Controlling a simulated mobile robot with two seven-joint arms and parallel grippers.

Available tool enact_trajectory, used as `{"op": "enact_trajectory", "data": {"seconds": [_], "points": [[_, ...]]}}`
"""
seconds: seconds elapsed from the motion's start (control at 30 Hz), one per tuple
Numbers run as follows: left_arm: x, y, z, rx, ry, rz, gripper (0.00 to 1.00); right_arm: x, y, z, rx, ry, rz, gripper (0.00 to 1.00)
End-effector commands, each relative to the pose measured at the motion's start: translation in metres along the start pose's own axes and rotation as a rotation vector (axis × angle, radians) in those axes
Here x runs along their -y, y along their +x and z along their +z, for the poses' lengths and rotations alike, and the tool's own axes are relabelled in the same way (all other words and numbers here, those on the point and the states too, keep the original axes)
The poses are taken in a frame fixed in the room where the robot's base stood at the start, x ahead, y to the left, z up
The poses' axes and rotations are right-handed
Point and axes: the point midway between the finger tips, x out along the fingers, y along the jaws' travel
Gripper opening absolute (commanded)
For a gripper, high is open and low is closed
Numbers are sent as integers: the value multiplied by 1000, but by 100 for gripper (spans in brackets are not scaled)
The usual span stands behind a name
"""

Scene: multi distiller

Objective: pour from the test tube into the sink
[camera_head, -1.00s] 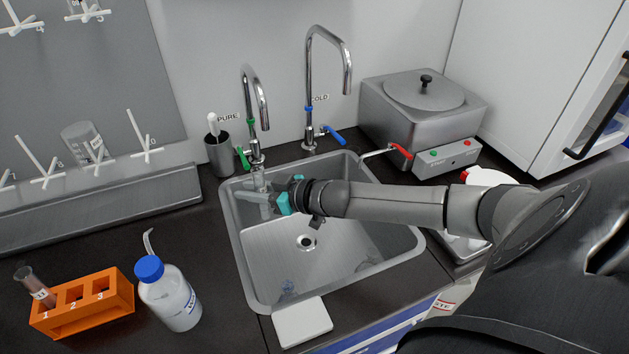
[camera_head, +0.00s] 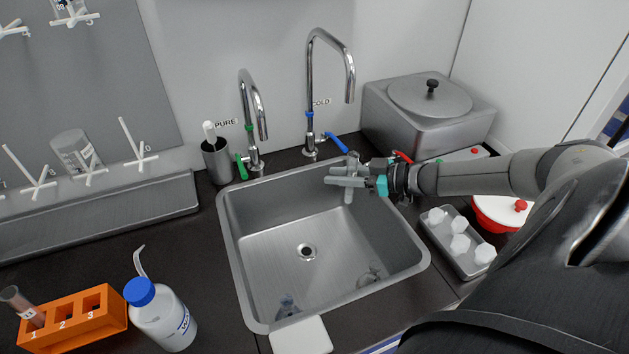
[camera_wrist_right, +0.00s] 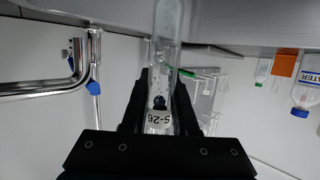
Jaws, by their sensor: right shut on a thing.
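My right gripper (camera_head: 352,182) is shut on a clear test tube (camera_head: 349,190) above the right back part of the sink. In the right wrist view the tube (camera_wrist_right: 165,60) lies between the jaws and carries a label reading S-26. In the head view the tube looks close to upright. I cannot make out any liquid in it. The steel sink (camera_head: 290,245) has a drain in its floor. My left gripper is not in view.
Two taps (camera_head: 252,120) (camera_head: 330,90) stand behind the sink. An orange rack (camera_head: 72,320) with one tube and a wash bottle (camera_head: 160,315) stand at the left. A steel bath (camera_head: 425,110) and a tray (camera_head: 455,245) with white pieces are at the right.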

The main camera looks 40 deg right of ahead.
Motion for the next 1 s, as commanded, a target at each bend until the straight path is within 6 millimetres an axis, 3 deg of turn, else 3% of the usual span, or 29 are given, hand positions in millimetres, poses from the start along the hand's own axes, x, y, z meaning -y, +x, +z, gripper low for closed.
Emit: {"op": "enact_trajectory", "data": {"seconds": [0.63,1.0], "points": [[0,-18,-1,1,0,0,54,6,7,10,86,-159,30,0],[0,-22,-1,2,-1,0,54,12,20,37,173,-314,76,0]]}}
